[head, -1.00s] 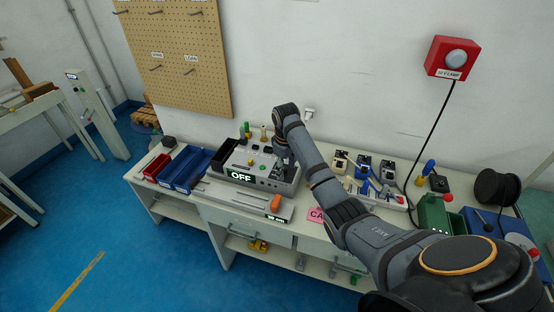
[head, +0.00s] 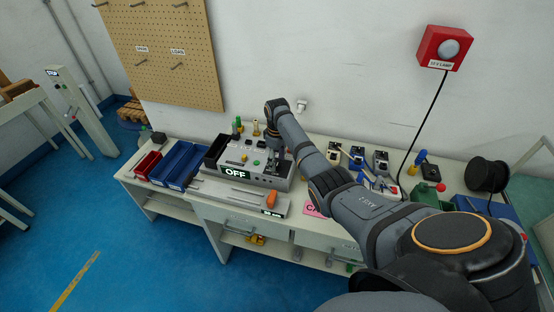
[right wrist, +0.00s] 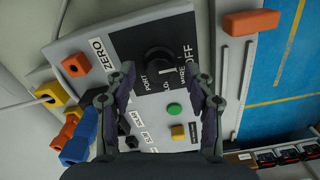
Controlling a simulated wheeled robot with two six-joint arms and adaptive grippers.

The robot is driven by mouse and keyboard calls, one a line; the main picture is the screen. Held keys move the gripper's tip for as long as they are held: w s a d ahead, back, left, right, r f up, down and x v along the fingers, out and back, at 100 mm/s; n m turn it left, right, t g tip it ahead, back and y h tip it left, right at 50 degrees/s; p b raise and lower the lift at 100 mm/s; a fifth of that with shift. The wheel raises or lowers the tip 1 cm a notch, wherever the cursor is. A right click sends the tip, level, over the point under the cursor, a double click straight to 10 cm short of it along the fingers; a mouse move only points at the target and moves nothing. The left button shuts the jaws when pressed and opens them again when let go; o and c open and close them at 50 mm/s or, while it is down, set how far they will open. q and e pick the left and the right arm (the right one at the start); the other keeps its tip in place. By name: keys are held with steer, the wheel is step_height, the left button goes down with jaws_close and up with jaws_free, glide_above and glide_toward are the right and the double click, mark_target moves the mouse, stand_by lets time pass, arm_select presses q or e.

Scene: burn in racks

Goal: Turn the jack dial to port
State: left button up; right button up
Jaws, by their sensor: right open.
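The jack dial (right wrist: 158,60) is a round black knob on the dark panel of a grey test box (head: 227,158). In the right wrist view, PORT is printed beside it, with other labels partly hidden by my fingers. I cannot tell for sure where its pointer stands. My right gripper (right wrist: 166,80) is open, its two fingers either side of the dial's lower part in that view; I see no contact. In the head view my right gripper (head: 277,162) points down over the right part of the box, hiding the dial. The box's display (head: 235,173) reads OFF. My left gripper is out of view.
An orange block (head: 250,211) lies in front. Blue bins (head: 177,163) stand left, small devices (head: 356,155) right. A red lamp (head: 444,48) hangs on the wall.

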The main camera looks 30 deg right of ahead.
steer(key=shift+f, duration=0.3)
steer(key=shift+c, duration=0.2)
jaws_close()
